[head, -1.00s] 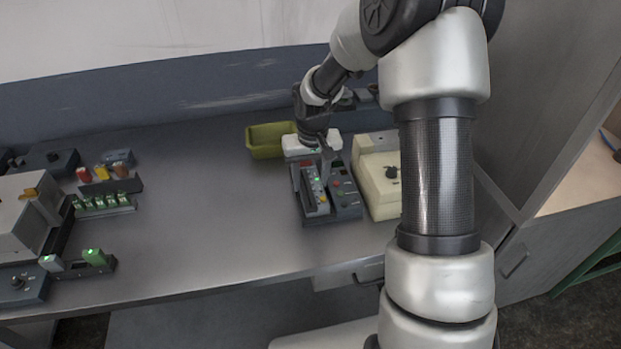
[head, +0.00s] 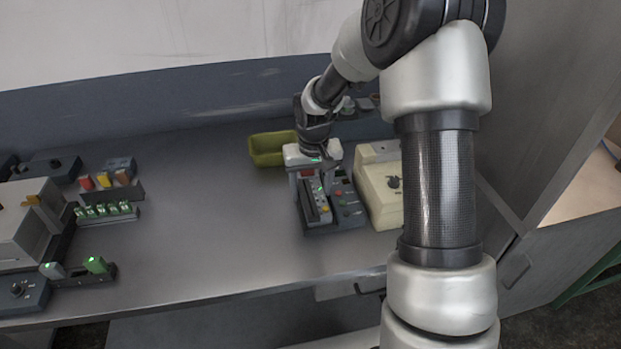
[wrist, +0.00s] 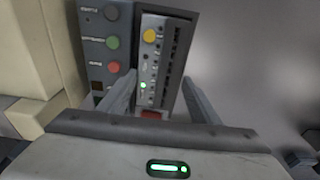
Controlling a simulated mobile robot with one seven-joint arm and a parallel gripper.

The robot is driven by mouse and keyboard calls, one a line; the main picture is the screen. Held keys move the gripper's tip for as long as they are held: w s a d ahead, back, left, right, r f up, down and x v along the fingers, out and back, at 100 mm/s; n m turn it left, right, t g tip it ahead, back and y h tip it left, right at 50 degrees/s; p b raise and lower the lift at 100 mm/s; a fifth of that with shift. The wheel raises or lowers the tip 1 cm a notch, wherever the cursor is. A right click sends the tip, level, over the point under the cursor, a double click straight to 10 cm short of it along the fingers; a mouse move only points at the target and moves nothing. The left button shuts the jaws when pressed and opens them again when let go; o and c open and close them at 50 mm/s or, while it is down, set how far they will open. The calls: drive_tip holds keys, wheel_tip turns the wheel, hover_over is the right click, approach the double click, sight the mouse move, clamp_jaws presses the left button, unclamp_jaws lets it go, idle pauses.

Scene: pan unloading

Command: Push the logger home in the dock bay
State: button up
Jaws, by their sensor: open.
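The logger (head: 318,203) is a slim grey unit with a yellow button, lying lengthwise in the left bay of the dark grey dock (head: 350,211). In the wrist view the logger (wrist: 152,60) shows its yellow button, a row of dark slots and a lit green light. A red patch shows at its near end. The dock (wrist: 95,60) has a dark, a green and a red button beside the bay. My gripper (head: 318,180) is over the far end of the logger. In the wrist view my gripper (wrist: 160,92) is open, its fingers on either side of the logger. Whether they touch it, I cannot tell.
A cream box (head: 379,188) stands close on the dock's right. A yellow-green bin (head: 270,148) stands behind to the left. A rack of small green-lit units (head: 107,210) and a grey machine (head: 25,220) are at the far left. The middle of the bench is clear.

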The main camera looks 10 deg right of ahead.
drive_tip(key=shift+d+r, duration=0.5)
wheel_tip(320, 180, up, 16)
drive_tip(key=s+a, duration=0.1)
drive_tip(key=s, duration=0.1)
drive_tip(key=shift+r+p, duration=0.15)
drive_tip(key=shift+p, duration=0.25)
drive_tip(key=shift+s+r, duration=0.1)
drive_tip(key=s+r+t+p, duration=0.2)
drive_tip(key=s+r, duration=0.8)
drive_tip(key=s, duration=0.2)
drive_tip(key=s+r+t+p, duration=0.1)
drive_tip(key=s+t+p, duration=0.1)
drive_tip(key=s, duration=1)
drive_tip(key=shift+s+d+r, duration=0.15)
drive_tip(key=shift+s+d, duration=0.05)
drive_tip(key=shift+s, duration=0.1)
